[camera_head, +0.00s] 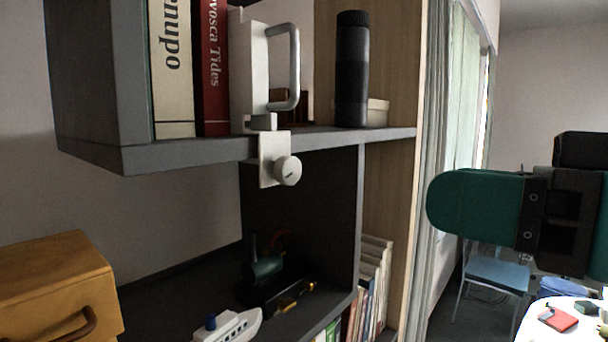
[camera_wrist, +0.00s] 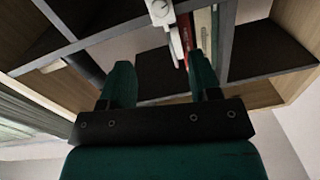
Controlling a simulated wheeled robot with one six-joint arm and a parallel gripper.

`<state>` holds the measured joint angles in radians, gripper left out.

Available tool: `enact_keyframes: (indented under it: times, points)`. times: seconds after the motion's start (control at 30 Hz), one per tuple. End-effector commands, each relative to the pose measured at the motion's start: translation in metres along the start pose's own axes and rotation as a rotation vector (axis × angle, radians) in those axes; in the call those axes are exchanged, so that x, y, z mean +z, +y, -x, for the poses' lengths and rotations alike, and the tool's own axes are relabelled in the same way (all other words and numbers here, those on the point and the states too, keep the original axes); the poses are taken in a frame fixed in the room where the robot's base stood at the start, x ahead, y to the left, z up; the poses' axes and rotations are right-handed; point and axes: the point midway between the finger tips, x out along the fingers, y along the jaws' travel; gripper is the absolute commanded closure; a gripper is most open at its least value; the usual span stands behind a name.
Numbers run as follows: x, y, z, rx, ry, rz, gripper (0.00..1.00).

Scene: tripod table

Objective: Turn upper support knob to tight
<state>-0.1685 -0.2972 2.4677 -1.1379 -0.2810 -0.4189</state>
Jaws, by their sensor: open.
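The upper support knob (camera_head: 288,171) is a round pale knob with a short dark mark on its face. It sits on a white clamp plate (camera_head: 267,160) hung over the front edge of the upper shelf. Above the plate stands a white bracket (camera_head: 250,70) with a looped grey handle. The knob also shows at the top edge of the wrist view (camera_wrist: 160,12), partly cut off. My gripper (camera_wrist: 160,62) is open with its two green fingers apart. Nothing is between them; the knob appears beyond the fingertips, apart from them.
The grey upper shelf (camera_head: 200,154) holds books beside the bracket and a black bottle (camera_head: 351,70). On the lower shelf are a white toy boat (camera_head: 230,325) and a dark model (camera_head: 275,280). An orange box (camera_head: 55,295) stands at lower left. The space before the knob looks clear.

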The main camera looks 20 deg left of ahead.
Motion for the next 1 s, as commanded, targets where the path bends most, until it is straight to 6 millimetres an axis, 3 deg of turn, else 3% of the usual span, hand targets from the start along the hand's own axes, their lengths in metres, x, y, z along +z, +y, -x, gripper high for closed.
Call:
enact_keyframes:
  times: [0.1, 0.3, 0.5, 0.7, 1.0]
  points:
    - [0.011, 0.000, -0.013, -0.009, -0.006, 0.008, 0.43]
    - [0.006, -0.001, -0.035, -0.007, 0.002, 0.001, 0.43]
    - [-0.005, -0.002, -0.076, -0.007, -0.005, -0.007, 0.43]
    - [-0.004, -0.002, -0.117, -0.003, -0.005, -0.004, 0.43]
    - [-0.001, 0.000, -0.145, 0.001, -0.002, -0.002, 0.43]
